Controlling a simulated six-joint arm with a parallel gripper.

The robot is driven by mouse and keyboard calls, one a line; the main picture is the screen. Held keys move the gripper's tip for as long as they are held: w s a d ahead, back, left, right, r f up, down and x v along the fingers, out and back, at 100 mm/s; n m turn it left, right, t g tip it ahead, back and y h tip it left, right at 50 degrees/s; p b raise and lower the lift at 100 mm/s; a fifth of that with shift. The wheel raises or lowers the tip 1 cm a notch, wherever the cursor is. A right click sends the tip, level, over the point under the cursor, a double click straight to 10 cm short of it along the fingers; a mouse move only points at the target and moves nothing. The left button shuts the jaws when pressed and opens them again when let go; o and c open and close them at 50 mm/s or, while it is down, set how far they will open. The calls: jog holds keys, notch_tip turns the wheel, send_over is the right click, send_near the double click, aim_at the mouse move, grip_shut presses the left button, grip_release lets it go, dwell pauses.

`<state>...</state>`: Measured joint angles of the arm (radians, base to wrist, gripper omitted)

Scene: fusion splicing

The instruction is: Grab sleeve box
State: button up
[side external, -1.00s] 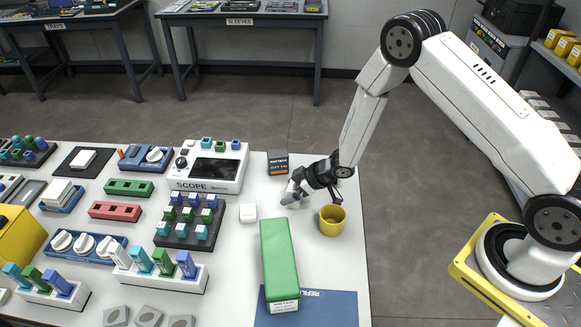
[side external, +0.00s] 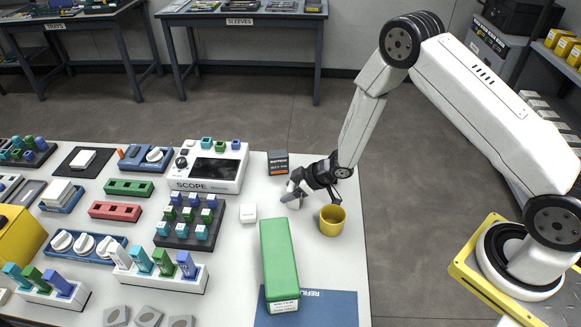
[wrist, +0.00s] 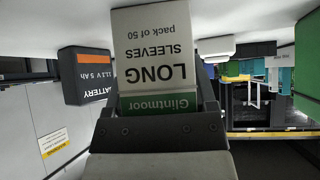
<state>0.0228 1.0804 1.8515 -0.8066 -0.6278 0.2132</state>
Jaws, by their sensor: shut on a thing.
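The sleeve box (wrist: 154,50) is white with a green band and reads "Glintmoor LONG SLEEVES pack of 50", upside down in the wrist view. My gripper (wrist: 158,108) is shut on it, with a finger at each side. In the side view my gripper (side external: 293,194) is low over the table's back right, between the battery box and the yellow cup. The sleeve box is small and mostly hidden by the fingers there, so I cannot tell whether it touches the table.
A dark battery box (side external: 278,162) stands just behind my gripper, and a yellow cup (side external: 332,220) just in front. A small white block (side external: 249,213) lies to the left. A long green box (side external: 279,262) rests partly on the blue REFILL mat (side external: 330,309). The scope (side external: 210,168) stands further left.

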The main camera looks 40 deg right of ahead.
jog(key=shift+r, duration=0.15)
jog(key=shift+r, duration=0.8)
jog(key=s+d+r, duration=0.1)
jog(key=s+r, duration=1)
jog(key=s, duration=0.3)
jog(key=shift+d, duration=0.25)
jog(key=shift+w+a+r, duration=0.1)
jog(key=shift+a, duration=0.05)
